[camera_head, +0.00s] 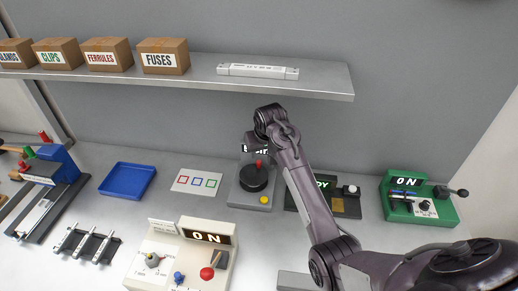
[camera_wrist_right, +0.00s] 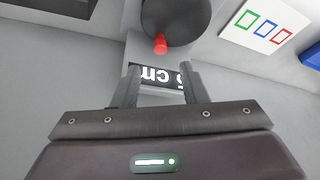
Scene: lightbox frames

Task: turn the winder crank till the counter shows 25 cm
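The winder is a grey base (camera_head: 240,198) with a black drum (camera_head: 254,180) and a red crank knob (camera_head: 259,163). The drum and knob also show at the top of the right wrist view, with the knob (camera_wrist_right: 160,44) just beyond the fingertips. The counter (camera_wrist_right: 158,76) appears upside down between my fingers; "cm" and part of a digit like a 5 show, the rest is hidden. In the head view the arm mostly covers the counter. My right gripper (camera_wrist_right: 164,78) is open and empty, its fingers apart above the counter, not around the knob. My left gripper is not in view.
A green box (camera_head: 424,200) reading ON stands at the right. A cream box (camera_head: 180,260) reading ON is in front. A blue tray (camera_head: 127,181) and a card with coloured squares (camera_head: 197,182) lie left of the winder. A shelf (camera_head: 200,80) with cartons overhangs behind.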

